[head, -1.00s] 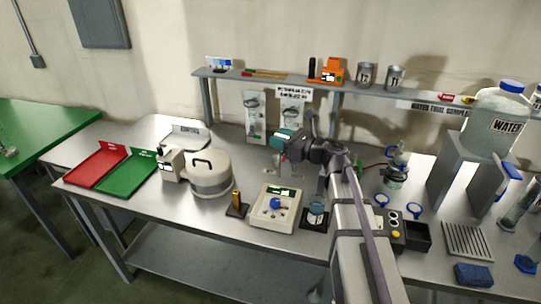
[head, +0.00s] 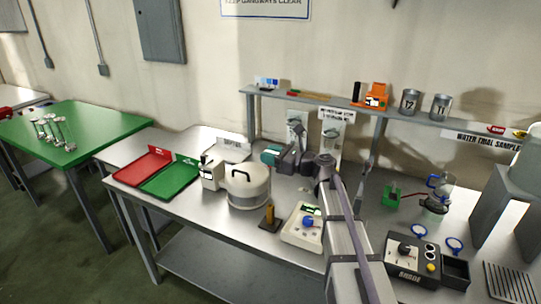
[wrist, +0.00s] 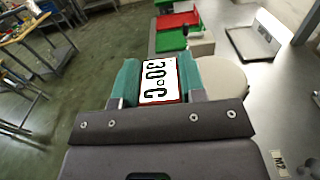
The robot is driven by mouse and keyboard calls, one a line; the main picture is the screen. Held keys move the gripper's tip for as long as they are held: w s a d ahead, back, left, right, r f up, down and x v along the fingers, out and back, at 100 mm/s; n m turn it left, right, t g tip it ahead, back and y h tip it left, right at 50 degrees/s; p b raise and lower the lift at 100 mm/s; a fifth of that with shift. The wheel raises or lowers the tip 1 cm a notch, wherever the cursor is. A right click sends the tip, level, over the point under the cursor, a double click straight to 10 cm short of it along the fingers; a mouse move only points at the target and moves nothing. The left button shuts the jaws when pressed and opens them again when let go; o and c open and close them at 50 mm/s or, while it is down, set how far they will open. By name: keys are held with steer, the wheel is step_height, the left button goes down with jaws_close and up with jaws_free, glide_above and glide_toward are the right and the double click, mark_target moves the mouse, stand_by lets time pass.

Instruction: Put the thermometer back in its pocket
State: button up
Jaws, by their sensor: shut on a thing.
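My gripper (wrist: 160,82) has teal fingers shut on a small block with a white "30°C" label (wrist: 158,80) and red edging, likely the thermometer's tag. The rest of the held thing is hidden by the fingers. In the head view my gripper (head: 272,154) is above the bench, behind and right of the white lidded pot (head: 247,190). A brass upright piece on a dark base (head: 270,216) stands in front of the pot; I cannot tell whether this is the pocket.
A red tray (head: 143,167) and a green tray (head: 170,179) lie at left. A shelf (head: 335,101) runs behind. Glassware (head: 437,195) stands at right. A green table (head: 85,127) is further left.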

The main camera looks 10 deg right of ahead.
steer(key=shift+f+b, duration=1.75)
steer(key=shift+f, duration=0.55)
steer(key=shift+f+b, duration=0.3)
steer(key=shift+b, duration=0.15)
steer(key=shift+f+b, duration=4.3)
steer(key=o, duration=1)
steer(key=shift+r, duration=0.1)
steer(key=shift+s, duration=0.1)
steer(key=v, duration=1)
steer(key=shift+s+d, duration=0.2)
steer(key=shift+d, duration=0.1)
